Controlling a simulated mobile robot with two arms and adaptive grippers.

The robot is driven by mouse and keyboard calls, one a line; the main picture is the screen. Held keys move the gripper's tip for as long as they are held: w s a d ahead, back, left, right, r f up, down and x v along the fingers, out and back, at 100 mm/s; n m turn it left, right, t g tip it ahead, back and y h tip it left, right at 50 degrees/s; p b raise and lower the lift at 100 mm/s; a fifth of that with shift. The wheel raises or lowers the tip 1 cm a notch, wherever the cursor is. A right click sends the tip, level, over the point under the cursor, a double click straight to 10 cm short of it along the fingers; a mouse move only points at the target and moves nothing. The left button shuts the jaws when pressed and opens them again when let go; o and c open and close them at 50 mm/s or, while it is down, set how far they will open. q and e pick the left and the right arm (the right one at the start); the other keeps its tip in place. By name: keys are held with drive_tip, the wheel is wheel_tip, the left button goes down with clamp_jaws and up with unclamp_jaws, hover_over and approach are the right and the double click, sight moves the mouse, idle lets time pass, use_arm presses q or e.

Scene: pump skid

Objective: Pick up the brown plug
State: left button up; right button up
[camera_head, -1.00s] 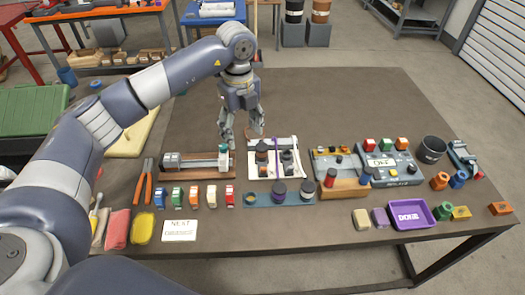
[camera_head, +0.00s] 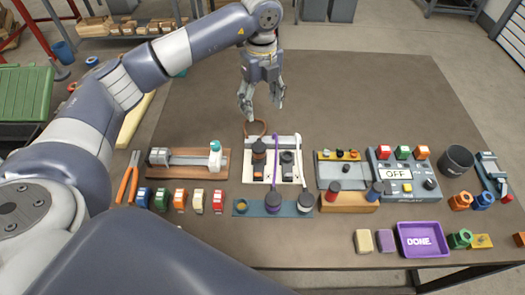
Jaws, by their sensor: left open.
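A dark brown plug (camera_head: 258,151) stands on the left part of a white board (camera_head: 292,181) in the middle of the table. A thin brown loop (camera_head: 254,123), like a cord, shows behind it at the board's far edge. A dark piece (camera_head: 287,161) stands to its right, past a purple strip (camera_head: 275,150). My left gripper (camera_head: 262,104) is open and empty, pointing down, above and beyond the brown plug, apart from it. My right gripper is not in view.
A blue plate (camera_head: 251,211) with dark, round-topped pieces lies in front of the board. A wooden-based fixture (camera_head: 186,168) is left, a grey panel marked OFF (camera_head: 397,172) right. A purple DONE tray (camera_head: 423,240) is front right. The table behind is clear.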

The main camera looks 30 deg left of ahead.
use_arm(q)
wheel_tip(320, 180, down, 3)
drive_tip(key=s+b, duration=0.1)
drive_tip(key=b, duration=0.7)
approach(259, 147)
drive_tip(key=shift+w+d, duration=0.1)
drive_tip(key=shift+d, duration=0.05)
drive_tip(key=shift+f, duration=0.2)
wheel_tip(259, 147, down, 5)
drive_tip(key=shift+f+p, duration=0.2)
drive_tip(key=shift+p, duration=0.3)
drive_tip(key=f+p, duration=0.1)
drive_tip(key=f, duration=0.3)
drive_tip(key=shift+a+f+p, duration=0.2)
drive_tip(key=shift+p, duration=0.15)
drive_tip(key=shift+f, duration=0.45)
drive_tip(key=c, duration=1.3)
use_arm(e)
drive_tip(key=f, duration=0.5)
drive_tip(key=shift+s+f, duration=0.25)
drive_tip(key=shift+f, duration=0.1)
